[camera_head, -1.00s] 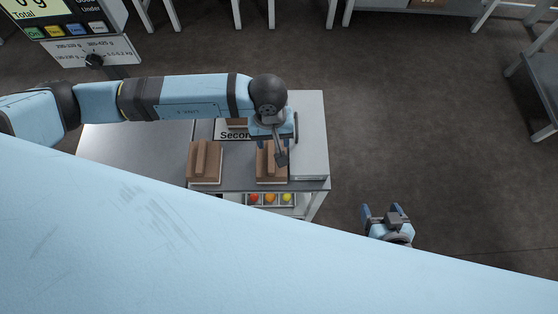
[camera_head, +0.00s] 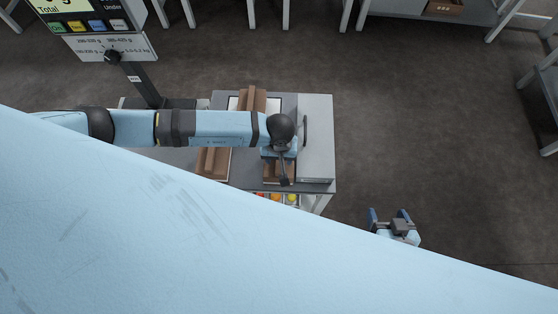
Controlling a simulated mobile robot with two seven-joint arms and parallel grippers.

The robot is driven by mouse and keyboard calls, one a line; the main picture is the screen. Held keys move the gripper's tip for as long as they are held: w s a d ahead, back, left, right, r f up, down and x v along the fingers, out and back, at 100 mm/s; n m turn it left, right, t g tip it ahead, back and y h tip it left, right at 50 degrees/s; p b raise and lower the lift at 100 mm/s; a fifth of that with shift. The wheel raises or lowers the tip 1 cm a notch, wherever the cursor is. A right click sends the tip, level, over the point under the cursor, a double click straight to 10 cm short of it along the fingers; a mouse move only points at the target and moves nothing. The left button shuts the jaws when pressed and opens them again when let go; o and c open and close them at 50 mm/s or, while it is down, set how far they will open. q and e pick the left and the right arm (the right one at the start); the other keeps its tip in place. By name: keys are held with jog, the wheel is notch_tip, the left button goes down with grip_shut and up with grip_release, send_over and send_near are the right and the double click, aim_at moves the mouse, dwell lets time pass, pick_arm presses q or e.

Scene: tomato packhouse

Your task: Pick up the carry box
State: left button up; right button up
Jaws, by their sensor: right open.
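Several brown boxes with a raised bar on top are in view on the grey table; I cannot tell which is the carry box. One brown box (camera_head: 252,99) is at the back of the table. Another brown box (camera_head: 213,163) is at the front, partly behind my arm and body. A third brown box (camera_head: 270,171) is at the front right, largely covered by my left gripper (camera_head: 285,180). That gripper is above or at this box; its fingers are seen nearly end-on, so contact and opening are unclear. My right gripper (camera_head: 389,214) is open and empty, over the floor right of the table.
The table (camera_head: 317,140) has a pale right section with a dark handle. Coloured tomatoes (camera_head: 276,197) show below its front edge. A scale display (camera_head: 90,20) stands on a post at the left. Shelving (camera_head: 480,12) is at the back right. The floor (camera_head: 430,120) on the right is clear.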

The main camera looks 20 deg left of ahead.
pick_arm(q)
jog(key=shift+f, duration=0.55)
grip_shut()
jog(key=shift+r, duration=0.1)
